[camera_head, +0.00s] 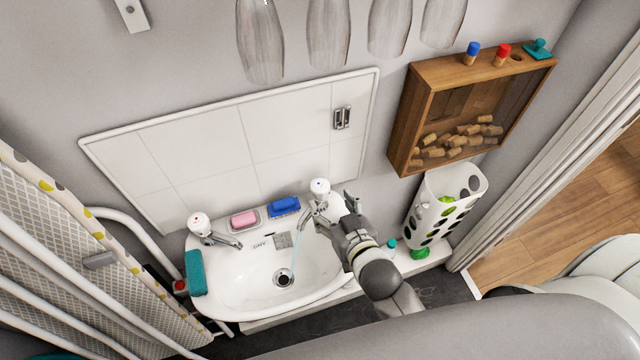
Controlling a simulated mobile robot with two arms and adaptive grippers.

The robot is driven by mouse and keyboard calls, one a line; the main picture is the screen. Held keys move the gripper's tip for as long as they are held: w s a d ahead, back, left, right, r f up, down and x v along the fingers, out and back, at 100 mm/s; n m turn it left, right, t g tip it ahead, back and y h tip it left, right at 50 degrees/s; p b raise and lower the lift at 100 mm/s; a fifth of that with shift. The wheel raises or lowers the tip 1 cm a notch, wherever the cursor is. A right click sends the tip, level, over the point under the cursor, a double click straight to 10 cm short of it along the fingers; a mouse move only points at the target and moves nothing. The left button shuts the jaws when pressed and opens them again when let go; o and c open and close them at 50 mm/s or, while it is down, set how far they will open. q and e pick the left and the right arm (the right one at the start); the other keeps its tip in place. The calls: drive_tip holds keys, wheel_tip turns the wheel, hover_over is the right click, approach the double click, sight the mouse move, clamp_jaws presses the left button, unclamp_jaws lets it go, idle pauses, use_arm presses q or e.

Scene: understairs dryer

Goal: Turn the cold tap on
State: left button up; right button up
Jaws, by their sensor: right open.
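The white washbasin (247,265) is on the wall below the tiled splashback. The right tap (320,188) has a white top with a small bluish mark, and a thin bluish stream of water (294,254) falls from its spout toward the drain (284,278). The left tap (198,222) has a white top with a reddish mark, and no water shows at its spout. My right gripper (337,211) is open beside the right tap, just to its right and in front. I cannot tell whether a finger touches the tap. My left gripper is out of view.
A pink soap (244,219) and a blue item (285,205) sit between the taps. A wooden cork box (408,128) and a white holed bag holder (444,208) are on the right. A drying rack stands left.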

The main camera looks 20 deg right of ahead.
sight(326, 192)
drive_tip(key=p+x, duration=0.1)
drive_tip(key=x, duration=0.8)
drive_tip(key=shift+r, duration=0.1)
drive_tip(key=c, duration=1)
drive_tip(key=shift+r+n+p, duration=0.15)
drive_tip(key=shift+n+p, duration=0.15)
drive_tip(key=shift+p, duration=0.15)
drive_tip(key=shift+n+y+p, duration=0.4)
drive_tip(key=shift+y+p, duration=0.2)
drive_tip(key=shift+y, duration=0.2)
drive_tip(key=shift+n+y+p, duration=0.45)
drive_tip(key=shift+n+y, duration=0.25)
drive_tip(key=shift+y, duration=0.1)
drive_tip(key=shift+g, duration=0.3)
